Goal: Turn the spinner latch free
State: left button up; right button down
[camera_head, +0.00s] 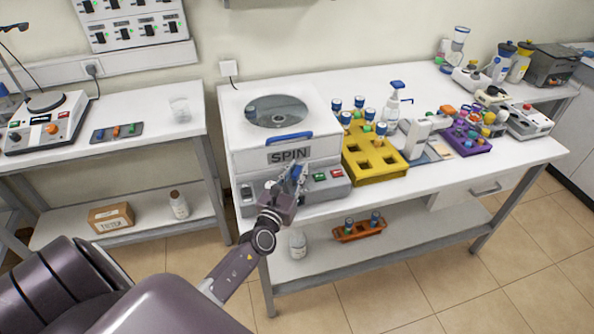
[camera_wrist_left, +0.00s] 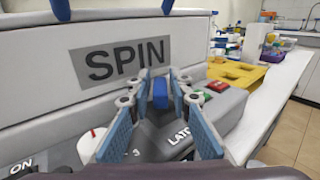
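The spinner (camera_head: 240,153) is a light grey box with a round glass window (camera_head: 277,111) in its lid and a SPIN label on its front. Its lid looks shut, with a blue handle (camera_head: 289,138) at the front edge. In the left wrist view, the blue latch lever (camera_wrist_left: 161,94) stands upright above the LATCH label (camera_wrist_left: 180,136). My left gripper (camera_head: 297,174) is at the spinner's front. It is open, its fingers (camera_wrist_left: 160,86) on either side of the lever, seemingly with small gaps. My right gripper is not in view.
Green (camera_head: 319,177) and red (camera_head: 337,173) buttons sit right of the latch, close to my gripper. A yellow rack (camera_head: 374,170) of blue-capped tubes stands right of the spinner. A purple rack (camera_head: 466,146) stands farther right. The shelf below holds an orange rack (camera_head: 360,230).

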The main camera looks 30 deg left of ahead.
pick_arm(q)
grip_shut()
